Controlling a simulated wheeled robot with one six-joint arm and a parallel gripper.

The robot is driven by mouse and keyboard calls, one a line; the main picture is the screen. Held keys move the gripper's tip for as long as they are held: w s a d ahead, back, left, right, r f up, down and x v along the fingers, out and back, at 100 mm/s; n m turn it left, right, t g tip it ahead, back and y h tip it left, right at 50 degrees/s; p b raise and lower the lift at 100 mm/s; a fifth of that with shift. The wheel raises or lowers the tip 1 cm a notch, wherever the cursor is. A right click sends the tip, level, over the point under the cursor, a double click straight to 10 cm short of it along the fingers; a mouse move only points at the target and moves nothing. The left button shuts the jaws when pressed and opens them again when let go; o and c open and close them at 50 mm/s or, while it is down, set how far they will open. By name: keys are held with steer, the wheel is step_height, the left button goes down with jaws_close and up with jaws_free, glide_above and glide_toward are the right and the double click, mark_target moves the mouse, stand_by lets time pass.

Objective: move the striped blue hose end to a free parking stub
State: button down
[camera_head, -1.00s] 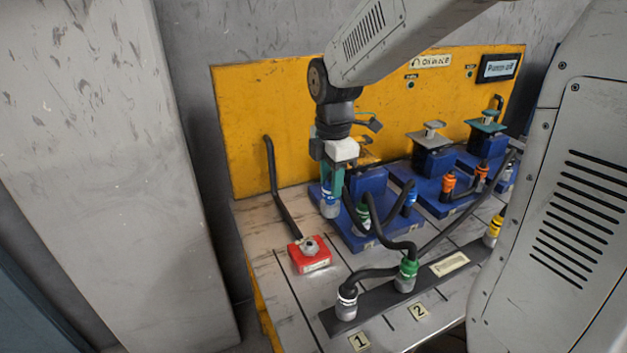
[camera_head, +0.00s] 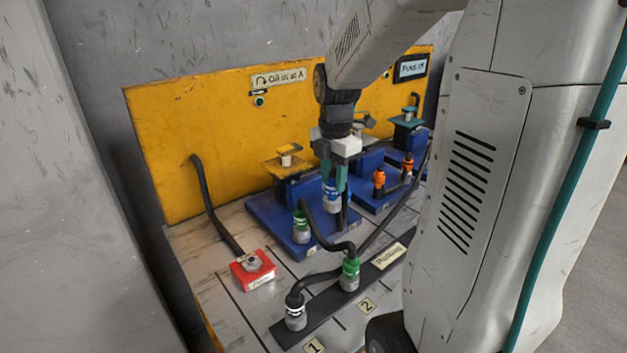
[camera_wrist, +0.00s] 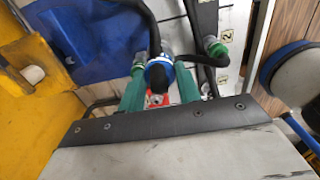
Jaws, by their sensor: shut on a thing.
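My gripper (camera_head: 335,180) is shut on the striped blue hose end (camera_head: 331,195), a blue collar with white bands and a grey tip. It hangs roughly upright in front of the blue pump bases. In the wrist view the blue hose end (camera_wrist: 158,72) sits between the green fingers of my gripper (camera_wrist: 160,90), its black hose rising toward the top. The dark parking strip (camera_head: 325,298) runs along the front. A white-banded black hose end (camera_head: 296,313) sits at place 1 and a green one (camera_head: 350,274) at place 2. My arm hides the strip's far part.
A green-collared hose end (camera_head: 302,226) stands at the nearest blue base (camera_head: 265,210). Orange hose ends (camera_head: 379,180) stand farther right. A red block (camera_head: 253,270) with a black hose lies at left. The yellow panel (camera_head: 200,150) closes the back.

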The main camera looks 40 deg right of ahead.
steer(key=s+d, duration=0.2)
steer(key=d, duration=0.7)
steer(key=shift+s, duration=0.35)
steer(key=s+d, duration=0.4)
steer(key=d, duration=1)
steer(key=s+d, duration=0.4)
steer(key=d, duration=1)
steer(key=shift+s+d, duration=0.3)
steer(key=shift+s, duration=0.05)
steer(key=shift+s+d, duration=0.2)
steer(key=shift+d, duration=0.45)
steer(key=shift+s+d, duration=0.15)
steer(key=shift+d, duration=0.45)
steer(key=shift+f, duration=0.1)
step_height(320, 180, down, 10)
steer(key=shift+f, duration=0.1)
